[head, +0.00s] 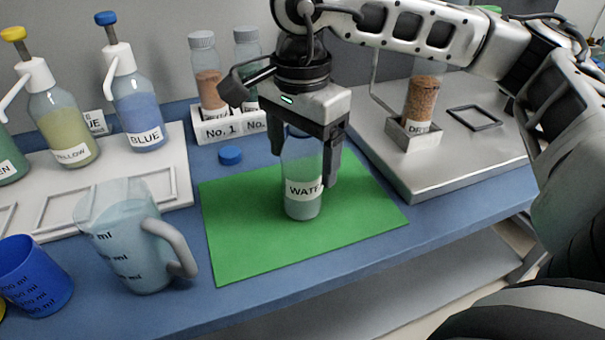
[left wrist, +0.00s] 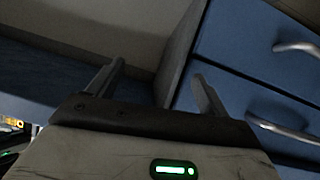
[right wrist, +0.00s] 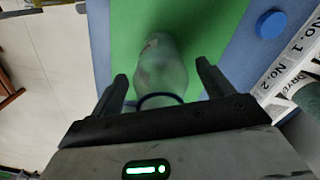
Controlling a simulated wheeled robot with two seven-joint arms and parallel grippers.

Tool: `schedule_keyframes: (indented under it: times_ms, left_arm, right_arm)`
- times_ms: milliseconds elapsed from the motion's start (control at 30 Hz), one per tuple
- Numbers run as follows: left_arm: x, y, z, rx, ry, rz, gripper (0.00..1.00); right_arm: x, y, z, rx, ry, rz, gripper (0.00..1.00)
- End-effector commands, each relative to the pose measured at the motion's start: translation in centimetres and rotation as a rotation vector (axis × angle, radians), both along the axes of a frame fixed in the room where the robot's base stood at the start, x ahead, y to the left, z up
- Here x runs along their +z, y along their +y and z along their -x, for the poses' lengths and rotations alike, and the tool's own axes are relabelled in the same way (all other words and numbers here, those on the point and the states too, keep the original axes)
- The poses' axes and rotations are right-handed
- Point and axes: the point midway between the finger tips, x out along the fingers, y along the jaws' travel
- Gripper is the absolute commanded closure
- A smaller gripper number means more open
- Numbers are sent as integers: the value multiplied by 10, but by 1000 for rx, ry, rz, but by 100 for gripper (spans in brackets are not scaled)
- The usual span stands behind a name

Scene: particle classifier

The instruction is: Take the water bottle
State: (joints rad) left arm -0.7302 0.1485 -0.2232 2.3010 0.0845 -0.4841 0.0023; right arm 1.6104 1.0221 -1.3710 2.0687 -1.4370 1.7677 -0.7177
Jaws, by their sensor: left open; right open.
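The water bottle (head: 303,190) is clear, with a white "WATER" label, and stands upright on a green mat (head: 240,245). My right gripper (head: 318,170) is over it from above, with its open fingers around the bottle's upper part. In the right wrist view the bottle (right wrist: 162,70) lies between the two open fingertips (right wrist: 162,85), with a gap on each side. My left gripper (left wrist: 158,82) shows only in the left wrist view. It is open and empty, in front of blue drawers.
A clear measuring jug (head: 130,240) and a blue cup (head: 35,275) stand left of the mat. A blue cap (head: 230,155) lies behind it. Pump bottles (head: 140,105) stand at the left. A metal platform (head: 450,150) with a brown-filled tube (head: 421,98) is at the right.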

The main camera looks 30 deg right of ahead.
Motion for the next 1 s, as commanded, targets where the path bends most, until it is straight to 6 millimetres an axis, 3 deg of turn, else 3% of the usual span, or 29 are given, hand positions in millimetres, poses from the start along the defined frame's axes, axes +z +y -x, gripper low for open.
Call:
schedule_keyframes:
  times_ms: [133,367,533,1000]
  left_arm:
    - [0,0,0,-2,-2,-1,21]
    - [1,0,0,-3,-6,0,21]
    - [2,-1,0,-3,-6,0,21]
    - [2,0,0,-2,-4,0,21]
  right_arm:
    - [-13,0,0,-2,1,0,20]
    - [-14,0,0,-1,0,-1,20]
    - [-14,0,0,-1,0,0,67]
    - [-4,0,-1,-1,-4,-1,69]
